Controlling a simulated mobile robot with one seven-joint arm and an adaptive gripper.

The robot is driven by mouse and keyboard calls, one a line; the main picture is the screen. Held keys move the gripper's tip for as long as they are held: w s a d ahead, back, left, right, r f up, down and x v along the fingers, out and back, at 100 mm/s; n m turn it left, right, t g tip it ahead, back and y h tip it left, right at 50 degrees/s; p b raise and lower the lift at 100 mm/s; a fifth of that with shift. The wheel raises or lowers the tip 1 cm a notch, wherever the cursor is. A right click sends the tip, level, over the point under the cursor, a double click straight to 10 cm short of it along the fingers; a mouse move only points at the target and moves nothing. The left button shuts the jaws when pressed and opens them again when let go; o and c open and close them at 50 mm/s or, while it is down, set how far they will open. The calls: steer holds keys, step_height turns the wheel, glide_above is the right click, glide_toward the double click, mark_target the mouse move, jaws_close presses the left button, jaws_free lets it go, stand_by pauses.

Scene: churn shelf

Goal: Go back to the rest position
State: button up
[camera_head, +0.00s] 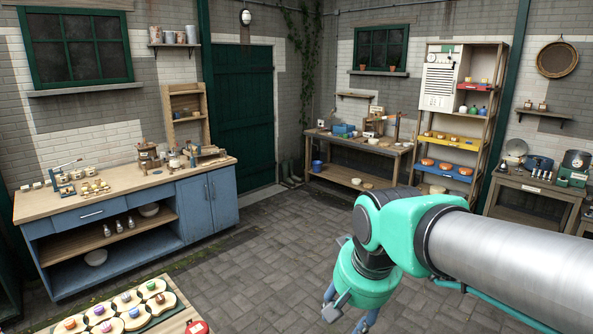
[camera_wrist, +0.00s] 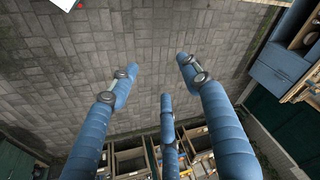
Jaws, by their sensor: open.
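My gripper (camera_wrist: 162,85) hangs in free air over the paved floor, with its blue fingers spread apart and nothing between them. In the head view my gripper (camera_head: 350,318) shows at the lower middle right, pointing down, with its fingertips partly cut off by the bottom edge. My teal and silver arm reaches in from the right edge. No object touches the fingers in either view.
A blue workbench (camera_head: 80,226) stands at the left. A table with a patterned board (camera_head: 157,325) is at the lower left. A tall shelf (camera_head: 484,140) and a wooden bench (camera_head: 343,140) stand at the back. The paved floor (camera_head: 265,250) between is clear.

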steer(key=s+d+f+t+h+b, duration=0.1)
steer(key=s+d+f+t, duration=0.1)
steer(key=s+d, duration=0.9)
steer(key=s, duration=0.3)
steer(key=shift+f+b, duration=0.3)
steer(key=shift+f, duration=0.1)
stand_by(1.5)
